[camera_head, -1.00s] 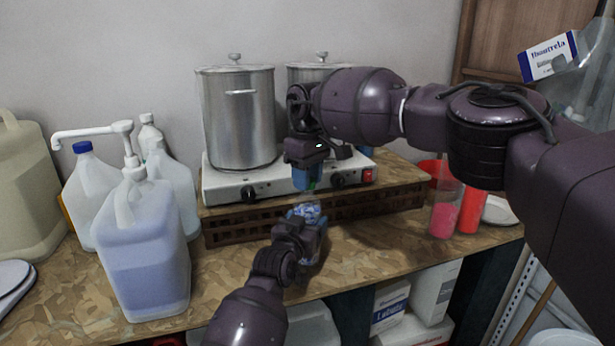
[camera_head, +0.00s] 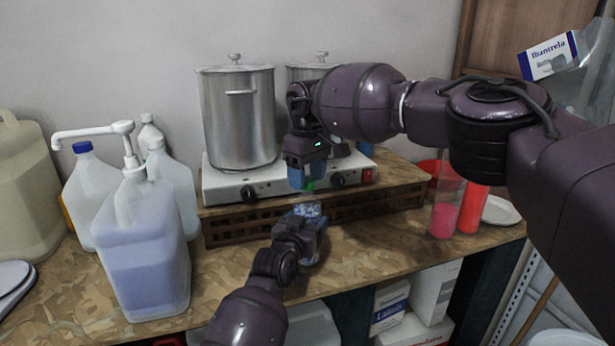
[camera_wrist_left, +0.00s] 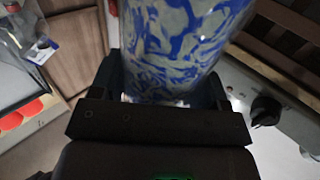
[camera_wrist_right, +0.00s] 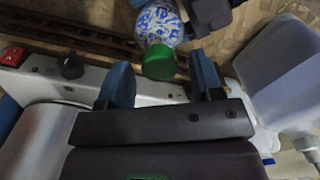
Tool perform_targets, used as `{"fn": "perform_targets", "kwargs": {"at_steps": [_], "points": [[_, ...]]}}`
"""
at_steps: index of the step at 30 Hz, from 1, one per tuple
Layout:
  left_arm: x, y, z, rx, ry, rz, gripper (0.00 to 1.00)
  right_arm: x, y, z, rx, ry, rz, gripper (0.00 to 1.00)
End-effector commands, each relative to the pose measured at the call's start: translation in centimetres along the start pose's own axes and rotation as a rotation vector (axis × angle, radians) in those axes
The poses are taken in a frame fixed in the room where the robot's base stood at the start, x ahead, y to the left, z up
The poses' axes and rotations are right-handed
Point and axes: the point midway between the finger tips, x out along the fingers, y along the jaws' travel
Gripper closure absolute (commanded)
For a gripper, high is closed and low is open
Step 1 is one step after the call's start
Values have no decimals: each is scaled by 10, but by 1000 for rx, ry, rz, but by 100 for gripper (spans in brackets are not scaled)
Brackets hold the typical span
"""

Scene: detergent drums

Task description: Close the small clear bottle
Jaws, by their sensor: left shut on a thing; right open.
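The small bottle (camera_head: 307,211), blue-and-white patterned, is held above the table's front part in my left gripper (camera_head: 308,222). The bottle fills the upper middle of the left wrist view (camera_wrist_left: 180,45). A green cap (camera_wrist_right: 160,63) shows at the bottle's end in the right wrist view, in line with it. It also shows small under my right gripper (camera_head: 303,177) in the head view (camera_head: 310,184). My right gripper is open above the bottle, its blue fingers on either side of the cap in the right wrist view. Whether the cap is seated on the neck I cannot tell.
A two-burner hot plate (camera_head: 240,183) with steel pots (camera_head: 238,118) stands on a slatted wooden crate (camera_head: 235,232) behind the grippers. A large blue-liquid jug (camera_head: 145,250) stands left. Red containers (camera_head: 472,208) and a plate (camera_head: 502,210) are right.

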Motion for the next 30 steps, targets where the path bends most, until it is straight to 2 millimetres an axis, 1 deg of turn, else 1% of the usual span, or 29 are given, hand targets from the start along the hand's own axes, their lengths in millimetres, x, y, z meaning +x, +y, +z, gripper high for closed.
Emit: {"fn": "perform_targets", "kwargs": {"at_steps": [6,10,18,19,21,25,26,30], "points": [[0,0,0,0,-1,0,97,-26,0,0,1,3,2,40],[0,0,0,0,-1,0,97,-38,0,0,1,3,1,40],[0,0,0,0,-1,0,97,-40,0,0,0,1,0,40],[0,0,0,0,-1,0,97,-40,0,0,0,1,0,43],[0,0,0,0,-1,0,97,-38,0,0,1,-1,-2,43],[0,0,0,0,-1,0,97,-40,-6,-4,-5,22,-29,43],[0,0,0,0,-1,0,97,-42,-8,-5,-16,28,-34,43],[0,0,0,0,-1,0,97,-46,-8,-6,-186,36,-32,43]]}}
